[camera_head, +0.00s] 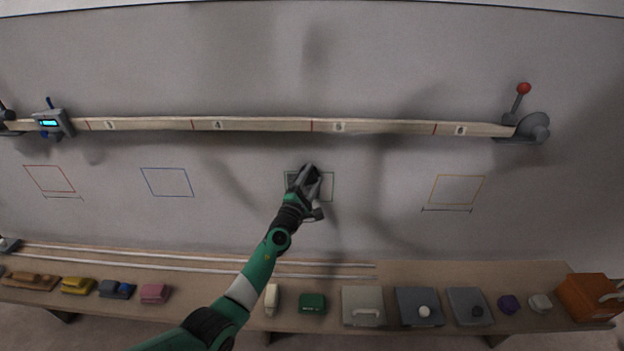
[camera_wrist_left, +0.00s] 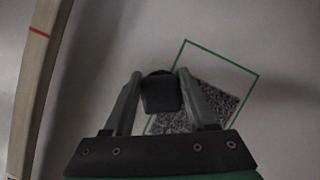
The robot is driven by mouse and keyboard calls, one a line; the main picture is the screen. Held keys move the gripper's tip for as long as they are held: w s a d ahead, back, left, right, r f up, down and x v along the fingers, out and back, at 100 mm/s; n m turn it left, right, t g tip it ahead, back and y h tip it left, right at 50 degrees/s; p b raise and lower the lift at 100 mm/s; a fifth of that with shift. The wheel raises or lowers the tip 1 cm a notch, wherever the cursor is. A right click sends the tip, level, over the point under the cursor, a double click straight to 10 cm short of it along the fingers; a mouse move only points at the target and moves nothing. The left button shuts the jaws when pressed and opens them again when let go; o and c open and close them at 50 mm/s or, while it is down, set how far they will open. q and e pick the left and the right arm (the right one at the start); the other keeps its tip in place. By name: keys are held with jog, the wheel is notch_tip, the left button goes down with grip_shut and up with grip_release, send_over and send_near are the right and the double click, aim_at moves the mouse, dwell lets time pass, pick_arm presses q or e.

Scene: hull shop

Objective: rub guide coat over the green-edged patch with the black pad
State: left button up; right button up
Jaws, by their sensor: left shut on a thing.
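The green-edged patch (camera_head: 328,188) is on the grey hull wall, below the wooden batten. In the left wrist view its green outline (camera_wrist_left: 222,58) surrounds a dark speckled coating (camera_wrist_left: 222,98) over much of the patch I can see. My left gripper (camera_head: 308,180) is over the left part of the patch. It is shut on the black pad (camera_wrist_left: 160,93), which sits between the two fingers at or near the wall; I cannot tell whether it touches. The gripper and arm hide part of the patch. My right gripper is not in view.
The batten (camera_head: 265,126) runs across the wall above the patch, with a red-knobbed clamp (camera_head: 523,110) at right. Red, blue and yellow outlines (camera_head: 455,190) mark other patches. A wooden bench (camera_head: 395,272) below carries several blocks, lidded boxes and an orange box (camera_head: 588,298).

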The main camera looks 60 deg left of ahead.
pick_arm(q)
jog(key=shift+s+d+f+b, duration=0.1)
jog(key=shift+d+f+b, duration=0.05)
jog(key=shift+f+b, duration=6.25)
jog(key=shift+r, duration=0.1)
jog(key=o, duration=0.6)
jog(key=shift+r, duration=0.1)
jog(key=c, duration=0.6)
